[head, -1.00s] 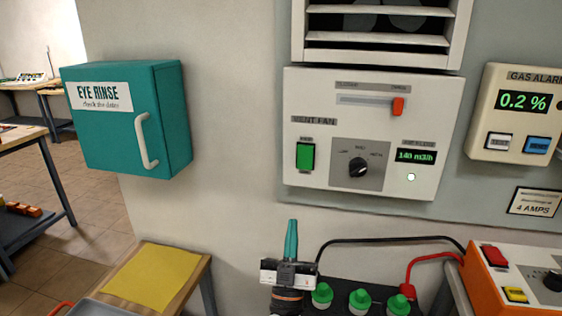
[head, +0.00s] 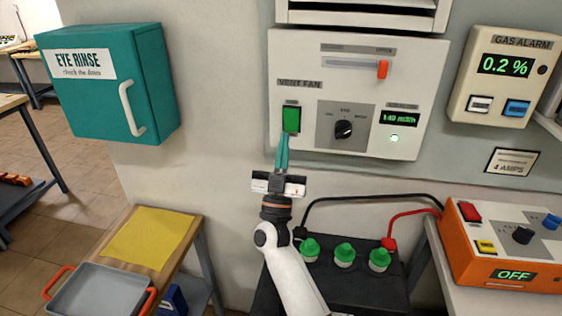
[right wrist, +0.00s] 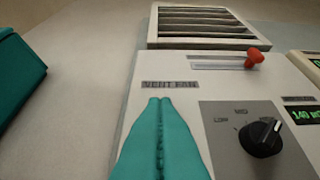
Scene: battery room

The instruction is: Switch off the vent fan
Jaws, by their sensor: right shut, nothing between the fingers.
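The vent fan panel (head: 260,100) is a white box on the wall under a slatted vent (head: 365,14). It has a green rocker switch (head: 291,118), a black knob (head: 343,128), a red slider (head: 383,69) at the right of its slot, a lit green display (head: 400,117) and a lit lamp (head: 394,139). My right gripper (head: 284,138) is shut and empty, its teal fingertips just below the switch. In the right wrist view the fingers (right wrist: 160,104) point up under the VENT FAN label (right wrist: 170,84) and hide the switch. The left gripper is out of view.
A teal eye rinse box (head: 105,85) hangs at left. The gas alarm (head: 503,75) reads 0.2 %. Below are a black battery (head: 350,285) with green caps, an orange charger (head: 462,245) reading OFF, and a grey tray (head: 100,290) beside a yellow cloth (head: 150,237).

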